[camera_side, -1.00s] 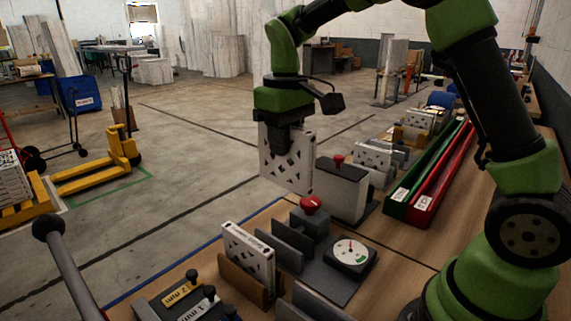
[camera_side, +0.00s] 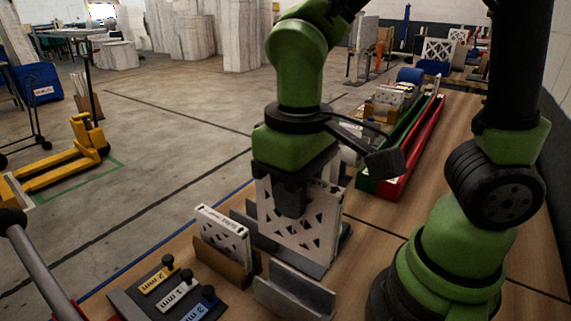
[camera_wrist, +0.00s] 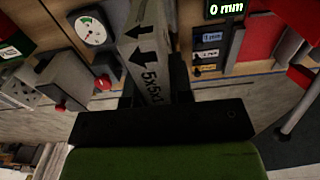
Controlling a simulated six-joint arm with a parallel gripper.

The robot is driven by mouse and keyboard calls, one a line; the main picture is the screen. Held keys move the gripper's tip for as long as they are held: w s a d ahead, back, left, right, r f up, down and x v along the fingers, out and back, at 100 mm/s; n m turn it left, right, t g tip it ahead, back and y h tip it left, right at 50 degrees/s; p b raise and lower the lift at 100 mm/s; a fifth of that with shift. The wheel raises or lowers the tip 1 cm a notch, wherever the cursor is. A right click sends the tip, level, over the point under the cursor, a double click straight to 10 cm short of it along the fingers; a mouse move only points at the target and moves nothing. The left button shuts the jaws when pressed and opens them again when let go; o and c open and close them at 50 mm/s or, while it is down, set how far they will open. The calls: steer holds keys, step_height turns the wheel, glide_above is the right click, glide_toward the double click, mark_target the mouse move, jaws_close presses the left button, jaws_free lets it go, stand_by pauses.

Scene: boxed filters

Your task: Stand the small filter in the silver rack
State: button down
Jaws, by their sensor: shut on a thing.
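My gripper (camera_side: 292,205) is shut on a white boxed filter (camera_side: 318,222) with triangular cutouts, held upright. In the side view its lower edge is down at the dark grey finned stand (camera_side: 240,219); whether it touches the base is unclear. In the wrist view the filter (camera_wrist: 150,45) shows a narrow edge with black arrows and lettering between my fingers. A silver-grey rack (camera_side: 293,292) with upright plates stands empty in front. Another filter (camera_side: 222,232), which looks smaller, stands in a brown rack (camera_side: 225,262) to the left.
A dial gauge (camera_wrist: 90,30) and a red knob (camera_wrist: 103,83) show in the wrist view, with a display (camera_wrist: 226,9) reading 0 mm. A block with labelled knobs (camera_side: 173,295) sits front left. Green (camera_side: 368,180) and red (camera_side: 410,165) trays lie behind.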

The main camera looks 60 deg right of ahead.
mark_target(295, 250)
steer(key=shift+f, duration=1.15)
steer(key=shift+f, duration=0.15)
steer(key=shift+f, duration=2.25)
steer(key=shift+f, duration=0.15)
steer(key=shift+f, duration=1.05)
steer(key=shift+f, duration=0.15)
steer(key=shift+f, duration=1.1)
steer(key=shift+f, duration=0.25)
steer(key=shift+f, duration=0.6)
